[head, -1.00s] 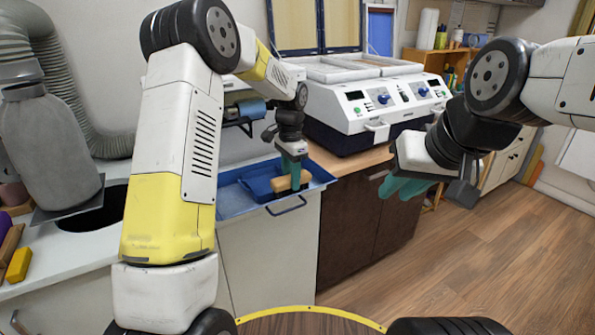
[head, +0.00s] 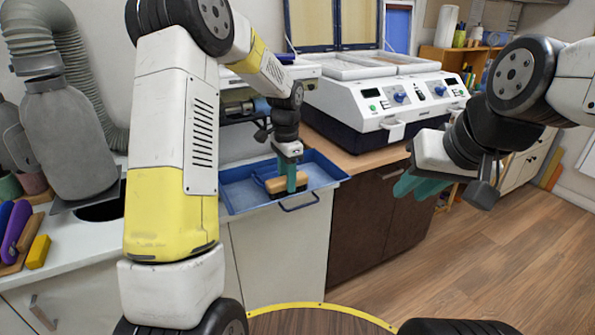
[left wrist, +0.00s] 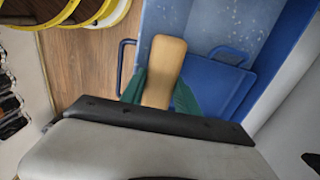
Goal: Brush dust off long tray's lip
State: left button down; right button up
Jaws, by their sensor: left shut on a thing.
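My left gripper (head: 290,180) is shut on a tan wooden block-shaped brush (head: 285,185). The brush is at the front side of a long blue tray (head: 240,204), close to its rim and front handle. Pale specks of dust (left wrist: 230,52) lie on the blue surface. The brush's underside is hidden, so I cannot tell whether it touches the lip. My right gripper (head: 408,186) hangs in the air at the right, away from the tray; its finger gap is unclear.
A white machine (head: 385,95) with blue knobs stands on the wooden counter right of the tray. A grey container (head: 70,150) with a hose is at the left, near a yellow block (head: 38,251). The floor (head: 480,260) at the right is clear.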

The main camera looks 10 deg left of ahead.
aim_at(268, 183)
pick_arm(q)
jog(key=shift+s+a+f, duration=0.1)
jog(key=shift+s+a, duration=0.35)
jog(key=shift+a, duration=0.2)
jog(key=shift+s+a+f, duration=0.1)
jog(key=shift+s+a, duration=0.35)
jog(key=shift+a, duration=0.15)
jog(key=shift+s+a+r, duration=0.1)
jog(key=shift+s+a, duration=0.35)
jog(key=shift+a, duration=0.15)
jog(key=shift+s+a+r, duration=0.1)
jog(key=shift+s+a, duration=0.3)
jog(key=shift+a, duration=0.2)
jog(key=shift+w+r, duration=0.1)
jog(key=shift+r, duration=3.95)
